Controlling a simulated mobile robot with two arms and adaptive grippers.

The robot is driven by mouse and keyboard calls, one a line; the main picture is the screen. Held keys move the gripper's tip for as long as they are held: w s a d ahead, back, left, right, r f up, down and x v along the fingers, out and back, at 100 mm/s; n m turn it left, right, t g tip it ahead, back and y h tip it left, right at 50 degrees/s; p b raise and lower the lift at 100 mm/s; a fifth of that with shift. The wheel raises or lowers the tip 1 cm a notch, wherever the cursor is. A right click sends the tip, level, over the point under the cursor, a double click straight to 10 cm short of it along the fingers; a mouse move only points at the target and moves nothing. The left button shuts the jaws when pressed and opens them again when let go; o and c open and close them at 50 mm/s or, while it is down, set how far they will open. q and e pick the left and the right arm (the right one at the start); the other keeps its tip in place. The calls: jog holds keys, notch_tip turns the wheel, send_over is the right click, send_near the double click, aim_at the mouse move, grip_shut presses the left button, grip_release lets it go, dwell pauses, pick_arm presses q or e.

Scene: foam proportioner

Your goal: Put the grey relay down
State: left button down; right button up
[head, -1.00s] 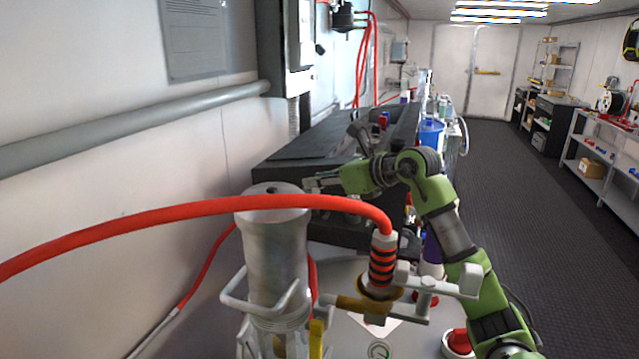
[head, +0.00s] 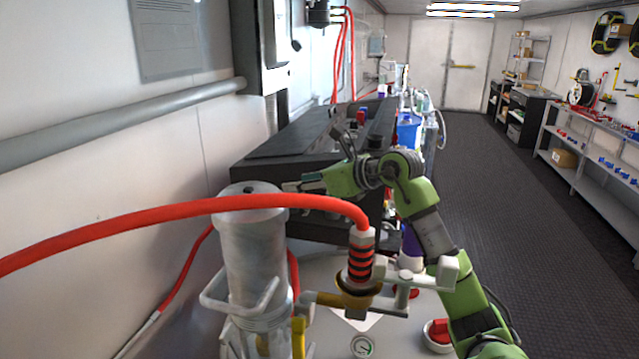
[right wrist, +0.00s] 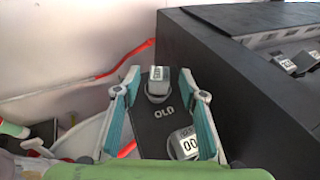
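A grey relay (right wrist: 158,83) with a white label stands between the fingertips, with a gap on both sides. It is on a dark surface (right wrist: 150,130) marked "OLD". A second grey relay (right wrist: 185,144) is on the same surface, closer to the camera and by the right finger. The relays are too small to make out in the head view. My left gripper is not in view.
The black box (right wrist: 225,75) rises right of the marked surface, with more grey relays (right wrist: 285,63) in its recess. The aisle floor (head: 490,180) is clear.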

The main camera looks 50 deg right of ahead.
jog(key=a+b+v, duration=0.1)
jog(key=b+v, duration=0.2)
jog(key=v, duration=0.7)
jog(key=shift+s+d+b, duration=0.25)
jog(key=shift+d+b, duration=0.15)
jog(key=shift+d, duration=0.05)
jog(key=shift+r, duration=0.15)
